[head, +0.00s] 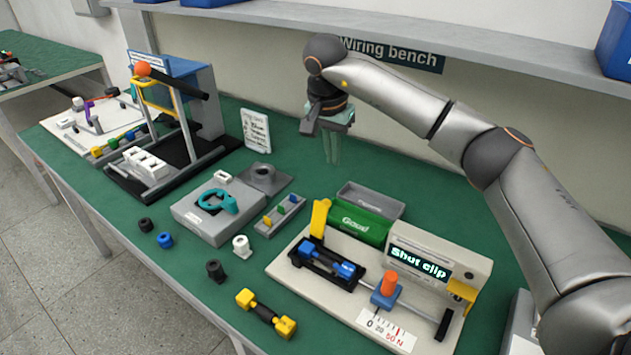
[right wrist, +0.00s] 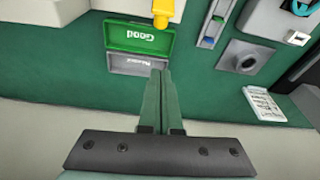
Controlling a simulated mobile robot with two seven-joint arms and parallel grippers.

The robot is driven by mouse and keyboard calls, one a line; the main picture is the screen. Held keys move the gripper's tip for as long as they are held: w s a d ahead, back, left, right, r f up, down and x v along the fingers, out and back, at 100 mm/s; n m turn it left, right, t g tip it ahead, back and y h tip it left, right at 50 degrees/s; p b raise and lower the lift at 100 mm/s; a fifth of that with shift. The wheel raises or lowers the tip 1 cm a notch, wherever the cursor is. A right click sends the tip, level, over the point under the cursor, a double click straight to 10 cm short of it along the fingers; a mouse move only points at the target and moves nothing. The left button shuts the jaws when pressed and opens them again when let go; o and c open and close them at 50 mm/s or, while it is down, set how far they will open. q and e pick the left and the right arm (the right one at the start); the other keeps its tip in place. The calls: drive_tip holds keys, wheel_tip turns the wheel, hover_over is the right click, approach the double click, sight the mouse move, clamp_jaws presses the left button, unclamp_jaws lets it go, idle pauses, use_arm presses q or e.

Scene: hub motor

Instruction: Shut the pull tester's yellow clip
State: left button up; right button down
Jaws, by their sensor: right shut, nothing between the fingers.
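The pull tester (head: 440,262) is a pale bench unit at the front right, with a screen reading "Shut clip". A yellow clip (head: 320,217) stands upright, raised at its left end; in the right wrist view a yellow part, likely this clip, shows at the top edge (right wrist: 163,10). A blue-and-black piece (head: 328,260) lies in the black holder beside the clip. Another yellow part (head: 462,291) is at the tester's right end. My right gripper (head: 332,158) is shut and empty above the back of the bench, behind and apart from the clip. My left gripper is not in view.
A green "Good" bin (head: 362,224) and a grey bin (head: 370,198) stand between my right gripper and the tester. An orange knob (head: 388,283) rises from the tester. A yellow-ended piece (head: 266,314) lies in front. A shelf (head: 400,32) runs along the wall.

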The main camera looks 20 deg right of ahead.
sight(321, 218)
use_arm(q)
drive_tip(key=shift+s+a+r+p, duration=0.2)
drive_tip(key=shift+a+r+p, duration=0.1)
drive_tip(key=shift+p, duration=0.25)
use_arm(e)
wheel_tip(321, 218, down, 9)
drive_tip(key=s+a, duration=0.1)
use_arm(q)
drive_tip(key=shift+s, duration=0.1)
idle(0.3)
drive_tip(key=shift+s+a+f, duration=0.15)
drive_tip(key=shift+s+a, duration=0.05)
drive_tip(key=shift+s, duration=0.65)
use_arm(e)
drive_tip(key=shift+s+a+r+t+h, duration=0.15)
drive_tip(key=shift+a+t+h, duration=0.15)
drive_tip(key=shift+h, duration=0.2)
